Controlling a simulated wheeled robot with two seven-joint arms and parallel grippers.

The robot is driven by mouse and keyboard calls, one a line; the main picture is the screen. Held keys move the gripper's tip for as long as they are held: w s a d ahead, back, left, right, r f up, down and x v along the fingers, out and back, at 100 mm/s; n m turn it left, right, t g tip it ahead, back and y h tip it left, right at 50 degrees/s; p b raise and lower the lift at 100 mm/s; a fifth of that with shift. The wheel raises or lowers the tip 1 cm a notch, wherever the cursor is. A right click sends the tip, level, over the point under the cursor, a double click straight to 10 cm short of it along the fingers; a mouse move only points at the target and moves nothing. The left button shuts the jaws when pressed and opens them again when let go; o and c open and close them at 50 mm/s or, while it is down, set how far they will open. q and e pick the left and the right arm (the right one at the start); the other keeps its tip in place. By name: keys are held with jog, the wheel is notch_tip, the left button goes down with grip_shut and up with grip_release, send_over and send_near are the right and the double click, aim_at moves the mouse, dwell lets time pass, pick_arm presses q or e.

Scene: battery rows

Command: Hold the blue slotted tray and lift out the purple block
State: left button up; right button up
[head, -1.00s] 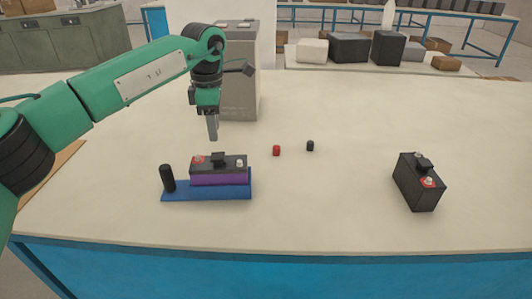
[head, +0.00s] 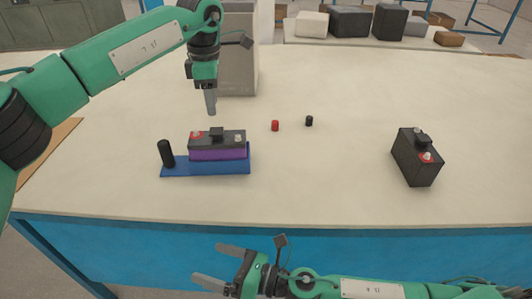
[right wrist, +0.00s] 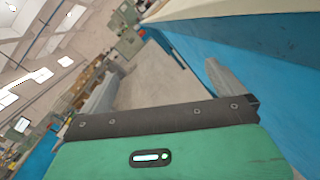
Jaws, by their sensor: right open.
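The blue slotted tray (head: 180,170) lies on the table left of centre in the head view, with a black upright grip at its left end. The purple block (head: 205,155) shows as a band in the tray, under a black battery (head: 230,139) with red and white terminals. My left gripper (head: 210,112) points down just behind and above the battery, apart from it; its fingers overlap in view. My right gripper (head: 209,263) is open and empty in front of the table's front edge, pointing left. The right wrist view shows its spread fingers with nothing between them.
A second black battery (head: 417,157) stands at the right of the table. A red cap (head: 275,126) and a black cap (head: 309,121) lie near the middle. A grey box (head: 238,65) stands behind my left gripper.

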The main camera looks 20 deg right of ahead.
jog(key=w+d+r+n+g+h, duration=0.1)
jog(key=w+d+r+n+g, duration=0.3)
jog(key=r+n, duration=0.45)
jog(key=w+d+r+n+g+h, duration=0.1)
jog(key=w+d+r+n+g, duration=0.3)
jog(key=n, duration=0.7)
jog(key=w+d+r+m+t+y, duration=0.1)
jog(key=w+d+r+m, duration=0.25)
jog(key=w+d, duration=0.4)
jog(key=w+d+r+m+t, duration=0.1)
jog(key=w+d+r+m, duration=0.3)
jog(key=w, duration=0.6)
jog(key=m+y, duration=0.2)
jog(key=y, duration=0.1)
send_near(248, 152)
jog(key=x, duration=0.3)
jog(key=f+x, duration=0.1)
jog(key=x, duration=0.1)
jog(key=shift+w, duration=0.35)
jog(key=x, duration=0.7)
jog(key=shift+w+a+r, duration=0.1)
jog(key=shift+a+r, duration=0.05)
jog(key=shift+r, duration=0.1)
